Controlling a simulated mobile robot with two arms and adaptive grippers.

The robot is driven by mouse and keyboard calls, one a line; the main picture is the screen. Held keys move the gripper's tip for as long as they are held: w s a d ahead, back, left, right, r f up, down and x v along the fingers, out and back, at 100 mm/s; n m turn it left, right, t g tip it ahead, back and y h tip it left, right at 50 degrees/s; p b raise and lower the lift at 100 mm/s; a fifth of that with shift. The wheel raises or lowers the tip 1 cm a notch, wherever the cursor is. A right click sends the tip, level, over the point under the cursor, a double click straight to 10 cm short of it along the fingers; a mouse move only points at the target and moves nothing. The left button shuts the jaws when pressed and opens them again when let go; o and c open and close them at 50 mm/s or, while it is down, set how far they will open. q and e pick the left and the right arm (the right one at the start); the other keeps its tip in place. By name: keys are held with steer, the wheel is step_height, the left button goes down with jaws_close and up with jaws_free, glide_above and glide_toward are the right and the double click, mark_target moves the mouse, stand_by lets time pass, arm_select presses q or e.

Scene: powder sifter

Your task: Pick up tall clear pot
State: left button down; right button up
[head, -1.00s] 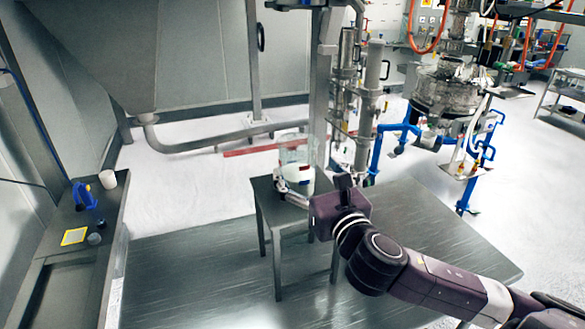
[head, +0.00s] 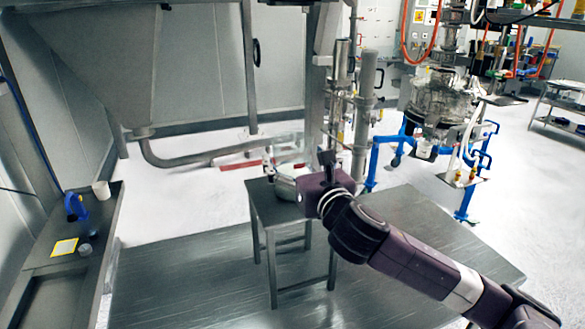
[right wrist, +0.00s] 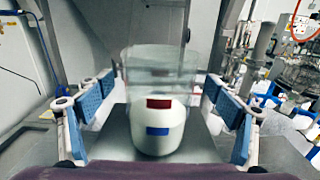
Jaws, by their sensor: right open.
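The tall clear pot (right wrist: 160,68) stands upright in the middle of the right wrist view. My left gripper is not in view.
A wide low metal platform (head: 190,285) spreads in front of the small table. Vertical pipes (head: 364,110) and a blue-framed sifter unit (head: 435,105) stand behind and to the right. A side bench (head: 60,262) at left holds a white cup (head: 101,190) and a blue tool (head: 75,206).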

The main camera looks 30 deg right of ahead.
steer(key=shift+x, duration=1.05)
steer(key=shift+c, duration=0.8)
steer(key=c, duration=1.5)
steer(key=shift+o, duration=0.2)
steer(key=shift+r, duration=0.15)
